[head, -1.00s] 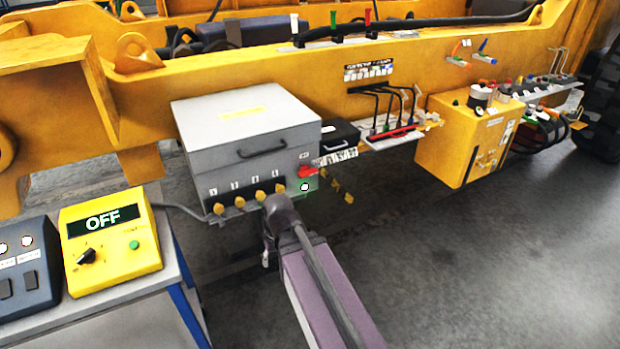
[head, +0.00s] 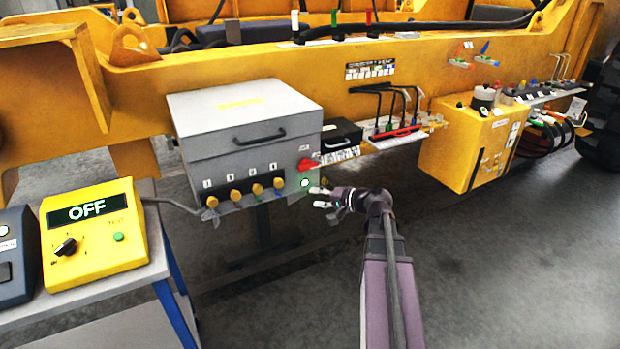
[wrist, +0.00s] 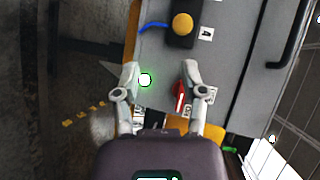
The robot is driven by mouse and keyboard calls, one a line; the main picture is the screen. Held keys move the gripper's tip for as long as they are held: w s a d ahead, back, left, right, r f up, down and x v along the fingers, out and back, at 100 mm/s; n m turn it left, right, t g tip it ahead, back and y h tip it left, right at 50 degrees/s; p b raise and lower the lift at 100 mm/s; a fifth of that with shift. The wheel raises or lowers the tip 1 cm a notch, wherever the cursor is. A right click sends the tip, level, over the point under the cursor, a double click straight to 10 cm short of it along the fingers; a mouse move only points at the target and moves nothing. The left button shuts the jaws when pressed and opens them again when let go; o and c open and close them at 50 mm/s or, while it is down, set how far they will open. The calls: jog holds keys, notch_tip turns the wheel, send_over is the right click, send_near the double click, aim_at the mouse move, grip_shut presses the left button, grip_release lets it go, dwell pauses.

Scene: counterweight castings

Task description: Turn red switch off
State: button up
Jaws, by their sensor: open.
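The red switch (head: 308,164) is a rotary handle at the right end of the grey box's front face, above a lit green lamp (head: 305,183). My gripper (head: 320,198) is open and empty in front of the box's lower right corner, low and to the right of the switch. In the wrist view, the open gripper (wrist: 160,72) has the green lamp (wrist: 145,80) beside its left fingertip.
The grey box (head: 240,150) has several yellow knobs along its lower front. A small black case (head: 342,136) and a shelf with a red bar (head: 398,133) are to its right. A yellow console reading OFF (head: 95,235) stands left. Open floor lies right of my arm.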

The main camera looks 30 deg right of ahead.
aim_at(312, 168)
jog(key=d+r+m+t+h+b, duration=0.1)
jog(key=d+r+m+t+b, duration=0.1)
jog(key=d, duration=0.7)
jog(key=shift+s+d+r+m+t, duration=0.25)
jog(key=shift+m+t, duration=0.45)
jog(key=shift+t, duration=0.4)
jog(key=shift+w+f, duration=0.1)
jog(key=shift+w, duration=0.05)
jog(key=x, duration=1.3)
jog(key=shift+w+f, duration=0.1)
jog(key=shift+w, duration=0.25)
